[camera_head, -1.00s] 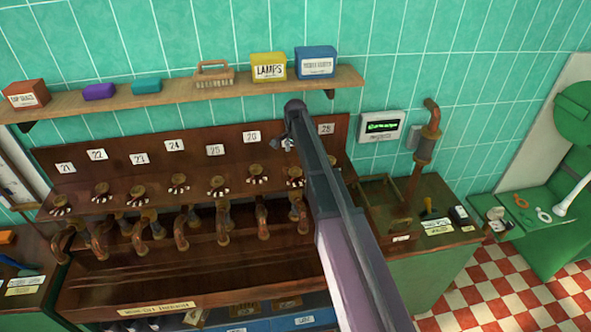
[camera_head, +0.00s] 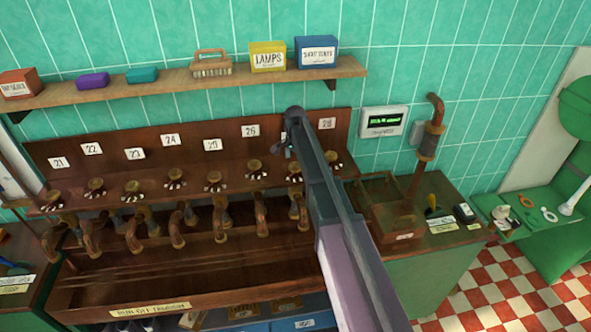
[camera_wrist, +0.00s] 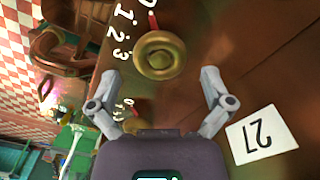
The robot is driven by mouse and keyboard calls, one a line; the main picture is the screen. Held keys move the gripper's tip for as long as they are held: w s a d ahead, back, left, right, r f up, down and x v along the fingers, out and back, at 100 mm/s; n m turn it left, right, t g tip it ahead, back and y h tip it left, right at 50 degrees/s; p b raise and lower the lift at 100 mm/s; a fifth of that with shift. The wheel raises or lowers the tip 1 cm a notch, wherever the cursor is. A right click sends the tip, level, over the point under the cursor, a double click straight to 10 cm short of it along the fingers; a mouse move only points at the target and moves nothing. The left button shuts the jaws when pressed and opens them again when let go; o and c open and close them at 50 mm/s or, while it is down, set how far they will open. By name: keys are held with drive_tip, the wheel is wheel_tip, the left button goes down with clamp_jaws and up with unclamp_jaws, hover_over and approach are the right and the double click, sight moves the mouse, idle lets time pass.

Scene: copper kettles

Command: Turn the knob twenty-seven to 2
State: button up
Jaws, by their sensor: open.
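Knob twenty-seven (camera_wrist: 160,55) is a round brass knob in the wrist view, beside the white card "27" (camera_wrist: 259,136). White figures 0, 1, 2, 3 curve along its left side. A red pointer (camera_wrist: 152,20) at its upper edge points toward the 0. My gripper (camera_wrist: 160,76) is open, with one finger low on each side of the knob; nothing is held. I cannot tell whether a finger touches the knob. In the head view my gripper (camera_head: 284,150) is over the panel, and my arm hides card 27. Knob twenty-seven (camera_head: 294,172) shows there just left of my arm.
Similar knobs stand in a row to the left, such as the one under card 26 (camera_head: 254,169). Knob twenty-eight (camera_head: 333,163) is close on the right. Copper pipes (camera_head: 262,212) hang below. A shelf with boxes (camera_head: 267,57) is above. A lit display (camera_head: 384,120) is on the wall.

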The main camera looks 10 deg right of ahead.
drive_tip(key=shift+f+b, duration=0.7)
drive_tip(key=shift+f, duration=0.25)
drive_tip(key=c, duration=1)
